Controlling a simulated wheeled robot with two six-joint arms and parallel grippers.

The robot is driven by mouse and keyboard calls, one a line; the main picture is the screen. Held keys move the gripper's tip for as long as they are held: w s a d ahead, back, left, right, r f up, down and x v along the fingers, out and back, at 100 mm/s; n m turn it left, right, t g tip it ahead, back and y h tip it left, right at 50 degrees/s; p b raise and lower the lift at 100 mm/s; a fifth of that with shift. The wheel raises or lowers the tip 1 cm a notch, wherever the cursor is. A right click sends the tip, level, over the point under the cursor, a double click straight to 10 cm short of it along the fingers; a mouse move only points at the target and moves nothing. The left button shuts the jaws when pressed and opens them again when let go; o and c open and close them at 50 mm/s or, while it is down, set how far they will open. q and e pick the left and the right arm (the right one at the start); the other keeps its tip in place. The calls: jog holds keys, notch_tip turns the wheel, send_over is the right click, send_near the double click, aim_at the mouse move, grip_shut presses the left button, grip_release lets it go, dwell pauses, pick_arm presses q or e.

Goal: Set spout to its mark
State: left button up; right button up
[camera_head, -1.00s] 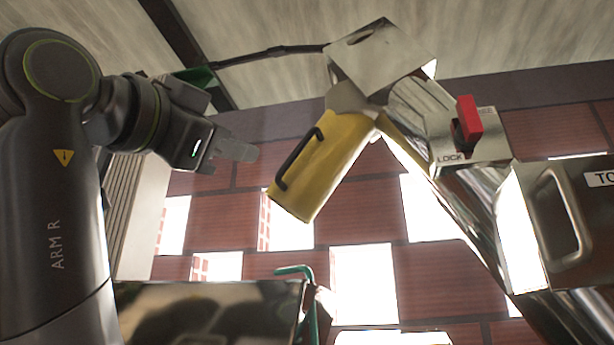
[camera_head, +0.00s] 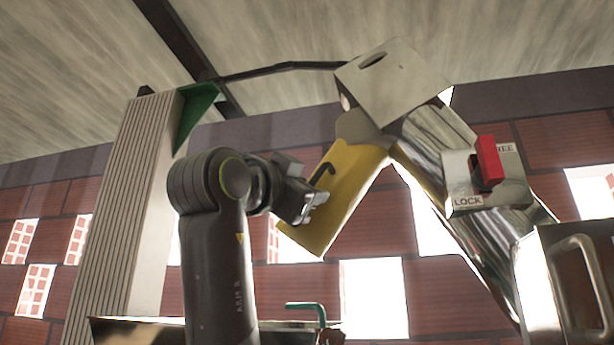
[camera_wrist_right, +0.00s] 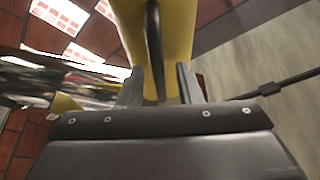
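The yellow spout (camera_head: 345,190) hangs tilted from the elevator head, its lower end toward the lower left. A black bar handle (camera_head: 322,170) runs along its left side. The arm marked ARM R reaches up to it, and my right gripper (camera_head: 314,200) is at the handle's lower part. In the right wrist view the two fingers of the gripper (camera_wrist_right: 160,86) stand apart with the handle (camera_wrist_right: 154,50) between them and gaps beside it. The yellow spout (camera_wrist_right: 178,25) lies just beyond. My left gripper is out of view. I cannot make out a mark for the spout.
A red lever (camera_head: 489,162) sits on a plate (camera_head: 467,197) lettered LOCK and, partly hidden, apparently FREE. A metal box with a handle (camera_head: 577,265) stands lower right. A ribbed pale column (camera_head: 125,210) with a green bracket (camera_head: 197,108) is left. A green bent rod (camera_head: 306,306) is below.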

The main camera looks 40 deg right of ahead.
jog(key=shift+w+d, duration=0.35)
jog(key=shift+d, duration=0.2)
jog(key=shift+s+a, duration=0.1)
jog(key=shift+a, duration=0.1)
jog(key=c, duration=0.4)
grip_shut()
